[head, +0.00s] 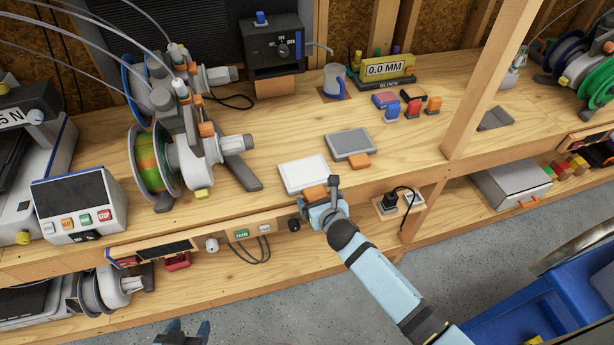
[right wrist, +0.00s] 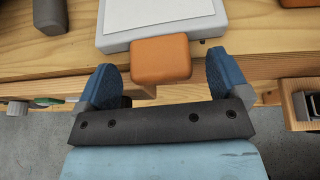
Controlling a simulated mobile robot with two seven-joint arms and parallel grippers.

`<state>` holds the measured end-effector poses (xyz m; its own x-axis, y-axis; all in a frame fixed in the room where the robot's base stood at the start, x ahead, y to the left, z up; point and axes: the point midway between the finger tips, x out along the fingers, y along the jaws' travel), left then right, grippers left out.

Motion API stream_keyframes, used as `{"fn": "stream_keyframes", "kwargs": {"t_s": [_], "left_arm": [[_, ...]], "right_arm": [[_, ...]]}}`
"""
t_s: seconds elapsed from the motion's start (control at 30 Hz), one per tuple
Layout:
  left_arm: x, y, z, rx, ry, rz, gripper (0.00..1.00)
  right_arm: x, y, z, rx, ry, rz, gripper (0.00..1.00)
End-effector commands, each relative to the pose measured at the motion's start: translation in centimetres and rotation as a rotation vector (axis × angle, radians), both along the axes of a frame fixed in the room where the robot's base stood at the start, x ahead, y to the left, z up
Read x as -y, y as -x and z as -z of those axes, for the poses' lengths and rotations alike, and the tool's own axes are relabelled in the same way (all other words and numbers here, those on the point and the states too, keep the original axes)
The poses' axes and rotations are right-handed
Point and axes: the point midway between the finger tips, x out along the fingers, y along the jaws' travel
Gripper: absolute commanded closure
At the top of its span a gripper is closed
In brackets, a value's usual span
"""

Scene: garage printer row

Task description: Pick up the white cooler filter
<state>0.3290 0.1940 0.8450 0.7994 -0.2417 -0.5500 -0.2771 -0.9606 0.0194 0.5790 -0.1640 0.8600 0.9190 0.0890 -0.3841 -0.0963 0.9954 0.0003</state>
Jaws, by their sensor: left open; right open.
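The white cooler filter (head: 303,173) lies flat near the front edge of the wooden bench, with a light grey frame and an orange tab (head: 314,193) facing the front. It also shows in the right wrist view (right wrist: 160,12), partly cut off by the top edge. My right gripper (head: 325,195) is open at the bench edge. In the right wrist view, the orange tab (right wrist: 160,60) appears between its blue fingertips, with a gap on each side. My left gripper (head: 183,333) is open and empty at the bottom of the head view, far from the filter.
A grey filter (head: 350,142) with an orange tab lies just behind and to the right. A spool holder (head: 190,150) stands left. A jug (head: 334,80) and coloured blocks (head: 412,108) are further back. A wooden post (head: 490,90) rises at right.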

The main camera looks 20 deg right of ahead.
Motion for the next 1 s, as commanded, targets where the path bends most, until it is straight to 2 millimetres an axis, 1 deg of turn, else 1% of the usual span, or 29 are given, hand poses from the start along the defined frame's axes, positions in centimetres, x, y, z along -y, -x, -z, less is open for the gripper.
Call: {"fn": "stream_keyframes", "kwargs": {"t_s": [0.2, 0.23, 0.27, 0.3, 0.37, 0.4, 0.43, 0.5, 0.8, 0.9, 1.0], "left_arm": [[0.0, 0.0, 0.0, 0.0, 0.001, -0.001, 0.41], [0.0, 0.0, 0.0, 0.0, 0.001, -0.001, 0.41], [0.0, 0.0, 0.0, 0.0, 0.001, -0.001, 0.41], [0.0, 0.0, 0.0, -0.001, 0.001, -0.001, 0.41], [0.0, 0.0, 0.0, -0.001, 0.001, -0.001, 0.41], [0.0, 0.0, 0.0, -0.001, 0.001, -0.001, 0.41], [0.0, 0.0, 0.0, -0.001, 0.001, -0.001, 0.41], [0.0, 0.0, 0.0, -0.001, 0.001, -0.001, 0.41], [0.0, 0.0, 0.0, -0.001, 0.001, -0.001, 0.41], [0.0, 0.0, -0.2, -0.001, 0.001, -0.001, 0.41], [0.0, 0.0, -0.4, -0.001, 0.001, -0.001, 0.41]], "right_arm": [[0.0, -0.1, 0.0, 0.001, 0.001, 0.0, 0.06], [0.0, -0.1, 0.0, 0.001, 0.001, 0.0, 0.11], [0.0, -0.1, 0.0, 0.001, 0.001, 0.0, 0.18], [0.0, -0.1, 0.0, 0.001, 0.001, 0.0, 0.27], [0.0, -0.1, 0.0, 0.001, 0.001, 0.0, 0.41], [0.0, -0.1, 0.0, 0.001, 0.001, 0.0, 0.5], [0.0, -0.1, 0.0, 0.0, 0.001, 0.0, 0.57], [0.0, -0.1, 0.0, 0.001, 0.001, 0.0, 0.65], [0.0, -0.1, -0.3, 0.001, 0.001, 0.0, 0.65], [0.1, -0.1, -1.1, 0.004, 0.002, -0.001, 0.65], [0.1, -0.2, -2.6, 0.005, 0.003, -0.002, 0.65]]}}
